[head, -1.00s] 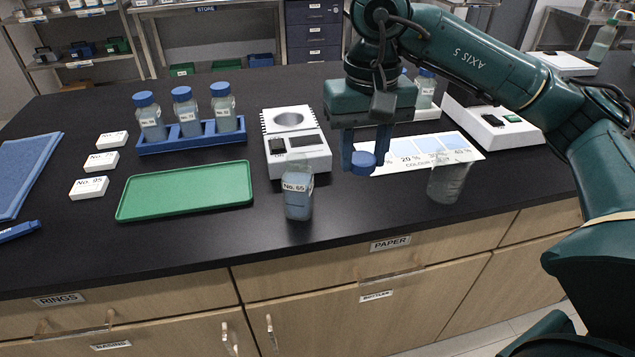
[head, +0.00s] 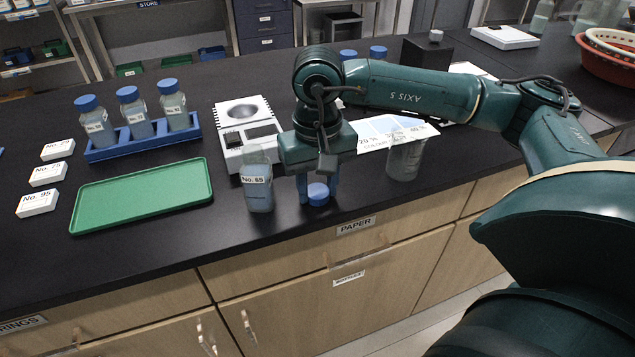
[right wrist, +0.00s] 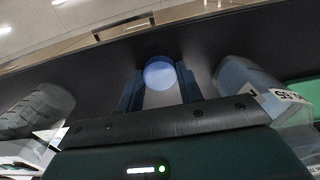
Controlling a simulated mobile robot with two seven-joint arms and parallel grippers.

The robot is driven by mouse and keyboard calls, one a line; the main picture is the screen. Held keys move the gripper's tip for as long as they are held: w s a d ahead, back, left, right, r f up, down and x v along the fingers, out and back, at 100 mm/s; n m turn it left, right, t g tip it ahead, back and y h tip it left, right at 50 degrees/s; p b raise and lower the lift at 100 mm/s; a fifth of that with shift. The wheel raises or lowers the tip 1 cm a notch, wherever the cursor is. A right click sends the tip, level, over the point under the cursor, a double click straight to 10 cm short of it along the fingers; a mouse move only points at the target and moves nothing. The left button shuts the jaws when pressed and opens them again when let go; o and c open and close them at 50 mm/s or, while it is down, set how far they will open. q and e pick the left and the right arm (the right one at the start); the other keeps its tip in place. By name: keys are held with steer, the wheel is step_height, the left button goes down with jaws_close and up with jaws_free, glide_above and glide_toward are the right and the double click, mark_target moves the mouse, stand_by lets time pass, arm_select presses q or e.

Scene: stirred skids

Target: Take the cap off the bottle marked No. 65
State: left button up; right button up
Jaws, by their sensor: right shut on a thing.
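The bottle marked No. 65 (head: 258,196) stands upright on the black bench near its front edge, with no cap on it. It also shows at the right of the right wrist view (right wrist: 243,80). My right gripper (head: 318,189) points down just to the right of this bottle, shut on a blue cap (head: 318,195). The cap shows between the two fingers in the right wrist view (right wrist: 160,74). It is low over the bench; I cannot tell whether it touches. My left gripper is in neither view.
A green tray (head: 145,197) lies left of the bottle. Behind are a blue rack (head: 145,145) with three capped bottles and a white device (head: 228,158). A glass beaker (head: 405,160) stands right of my gripper. The bench's front edge is close.

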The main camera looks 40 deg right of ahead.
mark_target(318, 191)
steer(key=shift+f+b, duration=0.25)
steer(key=shift+b, duration=0.05)
steer(key=o, duration=1.1)
steer(key=shift+r, duration=0.15)
step_height(318, 191, up, 12)
steer(key=shift+r+p, duration=0.2)
steer(key=shift+p, duration=0.1)
